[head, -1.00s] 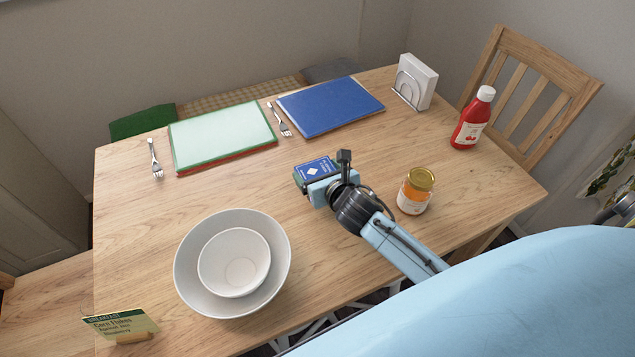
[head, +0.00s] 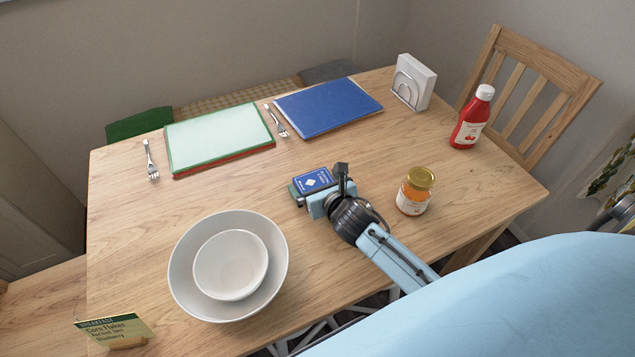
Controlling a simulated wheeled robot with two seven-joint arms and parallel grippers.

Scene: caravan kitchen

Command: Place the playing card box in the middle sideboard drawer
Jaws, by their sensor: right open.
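The blue playing card box (head: 313,180) lies on the wooden table near its middle, with a white diamond on its top face. My right gripper (head: 312,191) is at the near side of the box, low over the table. Its jaws are open and the box appears to be at or between the fingers; contact cannot be told. My left gripper is not in view. The sideboard and its drawer are not in view.
An orange jar (head: 416,191) stands right of my right gripper. Nested white bowls (head: 183,268), a menu card (head: 115,330), a green-edged board (head: 220,142), a blue placemat (head: 328,106), forks (head: 151,160), a napkin holder (head: 413,82) and a ketchup bottle (head: 472,118) surround clear table.

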